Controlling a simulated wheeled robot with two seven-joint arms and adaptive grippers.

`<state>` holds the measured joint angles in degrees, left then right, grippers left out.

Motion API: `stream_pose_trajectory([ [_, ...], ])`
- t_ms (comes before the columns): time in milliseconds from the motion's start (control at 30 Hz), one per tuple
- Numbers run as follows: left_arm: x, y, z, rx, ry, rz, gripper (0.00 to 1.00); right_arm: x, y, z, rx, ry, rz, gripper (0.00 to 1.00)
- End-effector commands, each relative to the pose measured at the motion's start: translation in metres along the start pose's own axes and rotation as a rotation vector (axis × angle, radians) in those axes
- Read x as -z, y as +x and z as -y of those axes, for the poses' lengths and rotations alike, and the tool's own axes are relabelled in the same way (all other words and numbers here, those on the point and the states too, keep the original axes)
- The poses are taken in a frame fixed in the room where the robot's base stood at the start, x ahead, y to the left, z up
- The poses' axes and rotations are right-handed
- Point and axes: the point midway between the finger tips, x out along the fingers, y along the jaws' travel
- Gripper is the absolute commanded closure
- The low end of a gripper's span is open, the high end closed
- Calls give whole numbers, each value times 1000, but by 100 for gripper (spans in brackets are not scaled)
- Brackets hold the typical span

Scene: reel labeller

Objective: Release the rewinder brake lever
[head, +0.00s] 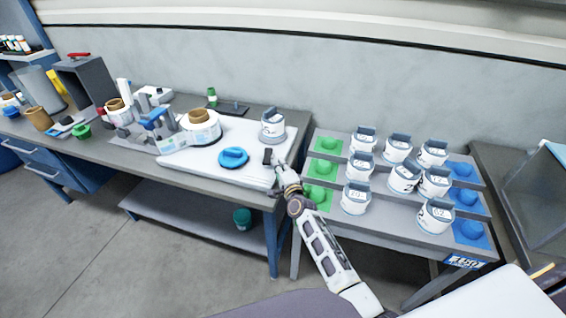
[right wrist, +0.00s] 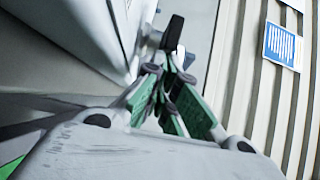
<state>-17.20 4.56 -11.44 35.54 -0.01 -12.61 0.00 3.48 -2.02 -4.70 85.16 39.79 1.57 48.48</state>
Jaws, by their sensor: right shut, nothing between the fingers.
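A small black upright piece, which looks like the brake lever (head: 267,156), stands at the right end of the white machine base (head: 256,176). My right gripper (head: 278,162) is just to its right, at the base's right edge. In the right wrist view the black lever end (right wrist: 173,33) shows just beyond the fingertips of my right gripper (right wrist: 172,62). The fingers are shut with nothing between them. I cannot tell whether the fingertips touch the lever. My left gripper is not in view.
A larger reel (head: 200,126) is further left. A rack (head: 385,228) with several reels and green and blue pads stands close on the right.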

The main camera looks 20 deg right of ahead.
Motion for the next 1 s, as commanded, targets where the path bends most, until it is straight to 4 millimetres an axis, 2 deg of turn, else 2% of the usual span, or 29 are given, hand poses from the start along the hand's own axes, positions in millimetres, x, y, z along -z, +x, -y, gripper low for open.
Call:
stream_pose_trajectory([
  [433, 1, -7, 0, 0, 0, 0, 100, -24, -1, 1, 0, 1, 0, 100],
  [1000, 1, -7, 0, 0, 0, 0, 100, -27, -1, 0, 0, 0, 0, 100],
])
